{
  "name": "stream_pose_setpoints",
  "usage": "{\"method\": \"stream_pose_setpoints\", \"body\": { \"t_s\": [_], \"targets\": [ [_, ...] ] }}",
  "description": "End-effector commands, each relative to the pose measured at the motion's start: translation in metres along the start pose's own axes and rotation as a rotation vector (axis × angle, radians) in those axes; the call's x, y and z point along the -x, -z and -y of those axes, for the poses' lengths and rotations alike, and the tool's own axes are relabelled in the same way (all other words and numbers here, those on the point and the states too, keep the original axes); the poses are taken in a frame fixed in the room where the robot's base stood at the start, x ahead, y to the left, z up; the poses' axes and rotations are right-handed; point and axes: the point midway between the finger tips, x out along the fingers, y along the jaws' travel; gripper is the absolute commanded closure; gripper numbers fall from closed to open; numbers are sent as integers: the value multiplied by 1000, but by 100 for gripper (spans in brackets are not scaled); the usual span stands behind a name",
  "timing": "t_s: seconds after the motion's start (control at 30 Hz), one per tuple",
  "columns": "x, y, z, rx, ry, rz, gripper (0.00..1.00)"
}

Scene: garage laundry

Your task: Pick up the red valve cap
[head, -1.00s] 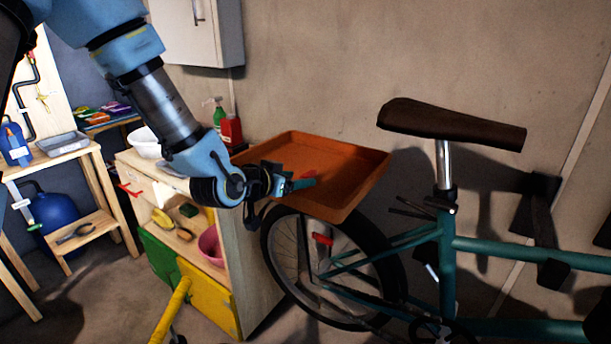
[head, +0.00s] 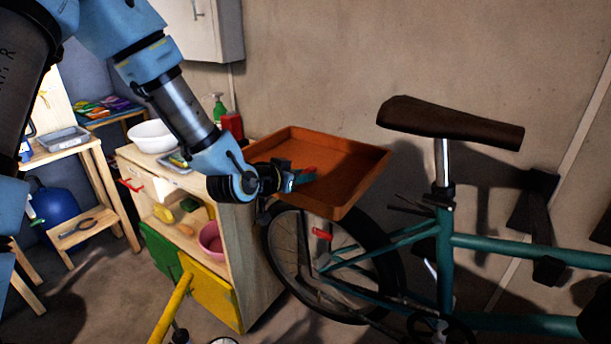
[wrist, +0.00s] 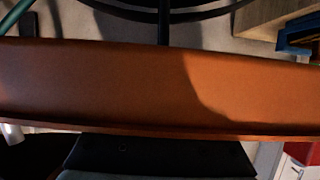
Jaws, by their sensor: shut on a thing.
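A small red piece, which I take for the red valve cap (head: 309,170), shows at the tips of my gripper (head: 303,178) in the head view. The gripper is shut on it, over the left part of an orange-brown tray (head: 350,160). The fingers partly hide the cap, and its shape is too small to make out. The wrist view shows the tray (wrist: 120,90) close up, running across the picture, but I cannot make out the cap there.
The tray sits above the rear wheel of a teal bicycle (head: 445,255) with a brown saddle (head: 450,122). A wooden shelf unit (head: 245,270) stands at left, with a white bowl (head: 152,137) and a red bottle (head: 232,126) on top. A yellow bar (head: 172,308) rises in front.

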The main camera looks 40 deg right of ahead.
Motion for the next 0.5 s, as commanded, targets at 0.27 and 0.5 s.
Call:
{"method": "stream_pose_setpoints", "body": {
  "t_s": [0.27, 0.5],
  "targets": [
    [0, 0, 0, 0, 0, 0, 100],
    [0, 0, 0, 0, 0, 0, 100]
  ]
}}
